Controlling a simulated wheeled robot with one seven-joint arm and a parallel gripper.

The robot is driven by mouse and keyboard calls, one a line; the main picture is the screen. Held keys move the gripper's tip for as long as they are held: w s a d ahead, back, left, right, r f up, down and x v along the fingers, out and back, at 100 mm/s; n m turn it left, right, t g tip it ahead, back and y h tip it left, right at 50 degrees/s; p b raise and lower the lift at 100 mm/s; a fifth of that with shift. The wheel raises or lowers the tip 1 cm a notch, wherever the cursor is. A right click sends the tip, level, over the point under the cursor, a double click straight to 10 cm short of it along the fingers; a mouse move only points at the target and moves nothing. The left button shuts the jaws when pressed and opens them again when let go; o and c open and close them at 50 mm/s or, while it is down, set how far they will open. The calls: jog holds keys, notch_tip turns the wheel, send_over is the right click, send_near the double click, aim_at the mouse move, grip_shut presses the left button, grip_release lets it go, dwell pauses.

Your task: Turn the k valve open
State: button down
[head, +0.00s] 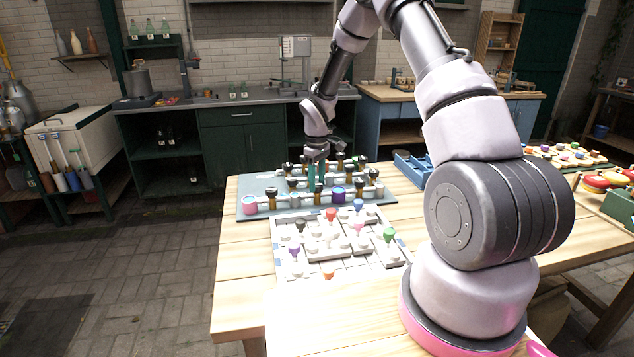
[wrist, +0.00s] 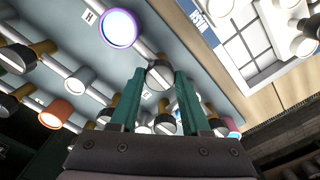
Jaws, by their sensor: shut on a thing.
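A grey-blue valve board (head: 225,195) lies on the wooden table, with several black-and-white round knobs on brass stems along grey pipes. My gripper (head: 316,186) reaches down onto the board from above. In the wrist view, the two teal fingers of my gripper (wrist: 160,85) are shut on a valve knob (wrist: 159,70), one finger on each side. The held knob has a dark slot band across its pale face. I cannot read a letter that marks it as k. A label H (wrist: 89,17) shows beside a purple-rimmed cap (wrist: 119,28).
Neighbouring knobs (wrist: 165,124) stand close around the fingers. An orange cap (wrist: 55,113) is on the board. A white tiled panel (head: 310,262) with coloured knobs lies in front, and a blue tray (head: 412,170) to the right. The table's front left (head: 240,290) is clear.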

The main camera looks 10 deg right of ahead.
aim_at(317, 184)
jog(key=shift+n, duration=0.5)
jog(key=shift+c, duration=1.8)
grip_release()
jog(key=shift+r, duration=0.1)
notch_tip(317, 184, up, 11)
jog(key=shift+f, duration=0.2)
jog(key=shift+r, duration=0.1)
